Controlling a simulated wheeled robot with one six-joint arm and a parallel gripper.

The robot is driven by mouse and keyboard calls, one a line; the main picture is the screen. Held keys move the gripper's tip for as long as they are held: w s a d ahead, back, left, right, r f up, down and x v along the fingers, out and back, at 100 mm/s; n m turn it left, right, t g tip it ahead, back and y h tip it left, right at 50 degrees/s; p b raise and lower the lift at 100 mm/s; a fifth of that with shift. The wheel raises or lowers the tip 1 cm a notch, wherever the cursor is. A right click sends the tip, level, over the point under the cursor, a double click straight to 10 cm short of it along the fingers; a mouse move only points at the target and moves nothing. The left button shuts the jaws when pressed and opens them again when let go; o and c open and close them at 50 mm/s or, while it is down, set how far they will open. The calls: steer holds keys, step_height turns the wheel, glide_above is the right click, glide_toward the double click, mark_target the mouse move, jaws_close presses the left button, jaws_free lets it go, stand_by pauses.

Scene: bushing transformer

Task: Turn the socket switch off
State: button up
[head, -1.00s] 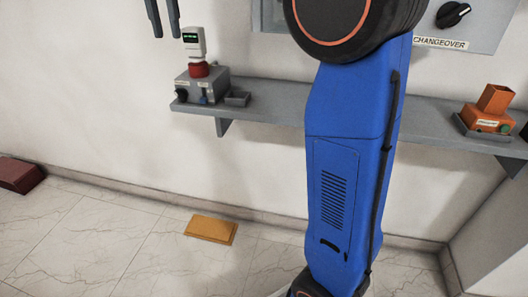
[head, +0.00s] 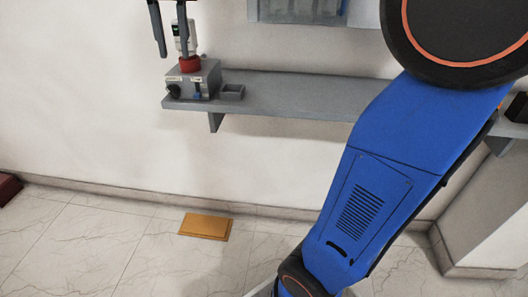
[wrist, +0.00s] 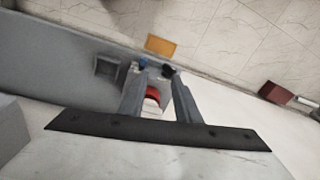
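A grey box (head: 205,76) stands at the left end of the shelf, with a black knob (head: 174,90) and a blue switch-like part (head: 197,96) on its front. Their labels are too small to read, so I cannot tell which is the socket switch. A red collar (head: 190,63) on top bears a white upright device (head: 193,42). My gripper (head: 170,54) is open in the head view, its right finger overlapping the white device. In the wrist view, my gripper (wrist: 157,76) has its fingers apart, with the red collar (wrist: 153,94) seen between them. The blue part (wrist: 143,62) and black knob (wrist: 168,71) show just beyond the fingertips.
The grey shelf (head: 290,98) runs right along the wall, with a small grey tray (head: 233,91) beside the box. A panel (head: 300,10) is above. A yellow-orange slab (head: 205,226) and a dark red block (wrist: 275,91) lie on the floor. My blue arm hides the shelf's right part.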

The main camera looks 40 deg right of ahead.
steer(key=s+d+f+n+t, duration=0.1)
steer(key=s+d+f, duration=0.4)
steer(key=s+f, duration=0.6)
steer(key=s+d+f+n+t, duration=0.2)
steer(key=s+d+f+n, duration=0.2)
steer(key=s+f, duration=0.7)
steer(key=shift+s+d+f+n, duration=0.25)
steer(key=shift+d+f, duration=0.25)
steer(key=shift+f, duration=0.25)
